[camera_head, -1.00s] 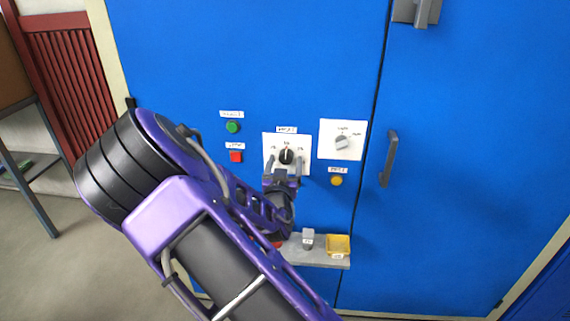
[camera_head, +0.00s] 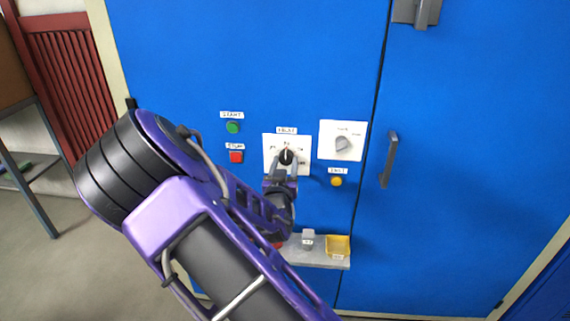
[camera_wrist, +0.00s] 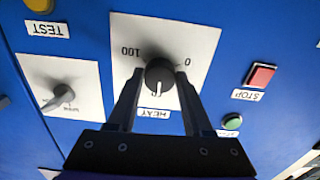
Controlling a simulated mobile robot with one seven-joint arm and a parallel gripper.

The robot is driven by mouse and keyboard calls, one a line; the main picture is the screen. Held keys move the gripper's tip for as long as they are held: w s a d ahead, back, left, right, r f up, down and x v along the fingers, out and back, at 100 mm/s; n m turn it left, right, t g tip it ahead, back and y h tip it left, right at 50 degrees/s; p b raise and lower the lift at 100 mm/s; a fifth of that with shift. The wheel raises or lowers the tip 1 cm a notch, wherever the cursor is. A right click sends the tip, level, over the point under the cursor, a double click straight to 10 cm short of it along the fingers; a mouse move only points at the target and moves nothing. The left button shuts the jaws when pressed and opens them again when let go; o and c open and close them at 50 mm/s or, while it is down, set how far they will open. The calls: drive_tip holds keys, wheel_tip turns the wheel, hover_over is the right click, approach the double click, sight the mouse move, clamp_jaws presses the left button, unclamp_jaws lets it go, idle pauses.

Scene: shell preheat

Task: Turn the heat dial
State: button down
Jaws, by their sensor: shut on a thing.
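The heat dial (camera_head: 286,157) is a round black knob with a pale pointer line on a white plate (camera_head: 302,142) on the blue cabinet front. In the upside-down wrist view, the dial (camera_wrist: 159,72) sits between 0 and 100, and its pointer faces the HEAT label (camera_wrist: 154,114). My gripper (camera_head: 286,161) reaches the dial from below in the head view. In the wrist view, the fingers of my gripper (camera_wrist: 159,82) lie on both sides of the knob, shut on it. Small parts of the knob's sides are hidden by the fingertips.
To the right are a second plate with a grey selector knob (camera_head: 342,144) and a yellow TEST button (camera_head: 336,181). To the left are a green START button (camera_head: 233,127) and a red STOP button (camera_head: 236,157). A grey ledge (camera_head: 318,262) with a yellow tray (camera_head: 338,244) sits below.

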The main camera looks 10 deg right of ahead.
drive_tip(key=n+p, duration=0.1)
drive_tip(key=n, duration=0.5)
drive_tip(key=n+p, duration=0.1)
drive_tip(key=n, duration=0.4)
drive_tip(key=shift+d+r+n, duration=0.1)
drive_tip(key=shift+n, duration=0.3)
drive_tip(key=n+p, duration=0.1)
drive_tip(key=n, duration=0.5)
drive_tip(key=shift+n+p, duration=0.3)
drive_tip(key=n, duration=0.4)
drive_tip(key=shift+n, duration=0.7)
drive_tip(key=shift+c, duration=1.6)
unclamp_jaws()
